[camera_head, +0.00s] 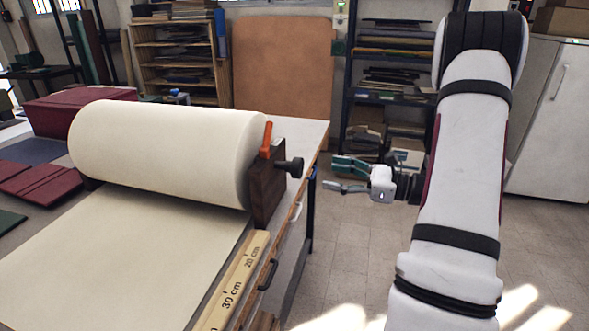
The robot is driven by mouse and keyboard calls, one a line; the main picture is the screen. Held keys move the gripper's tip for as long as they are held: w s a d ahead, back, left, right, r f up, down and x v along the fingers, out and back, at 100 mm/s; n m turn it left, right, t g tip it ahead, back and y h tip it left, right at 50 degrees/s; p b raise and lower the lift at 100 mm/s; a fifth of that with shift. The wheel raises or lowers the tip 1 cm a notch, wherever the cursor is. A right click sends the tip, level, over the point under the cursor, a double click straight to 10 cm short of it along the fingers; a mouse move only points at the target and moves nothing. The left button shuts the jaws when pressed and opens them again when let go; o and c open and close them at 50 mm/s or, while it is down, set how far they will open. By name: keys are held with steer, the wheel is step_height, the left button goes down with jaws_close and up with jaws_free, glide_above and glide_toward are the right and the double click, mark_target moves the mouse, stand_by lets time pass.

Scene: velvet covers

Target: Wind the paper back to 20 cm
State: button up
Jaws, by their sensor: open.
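A large roll of cream paper (165,150) lies across the table at the left, on a dark wooden end block (267,185). Its unrolled sheet (120,255) runs toward the front left. An orange lever (266,139) stands upright on the block, and a dark knob (291,167) sticks out to its right. A wooden ruler (240,280) along the sheet's right side shows 20 cm and 30 cm marks. The sheet's front edge is out of view. My gripper (347,176) is open and empty, right of the knob and apart from it, its fingers pointing left.
Dark red boards (38,182) and a red box (75,105) lie left of the roll. A black handle (267,275) sits on the table's right side. Shelves (385,80) stand behind my gripper. The floor right of the table is open.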

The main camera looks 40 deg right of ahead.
mark_target(302, 168)
steer(key=x, duration=1)
steer(key=shift+w+a, duration=0.1)
steer(key=shift+w, duration=0.1)
steer(key=shift+c, duration=0.6)
jaws_close()
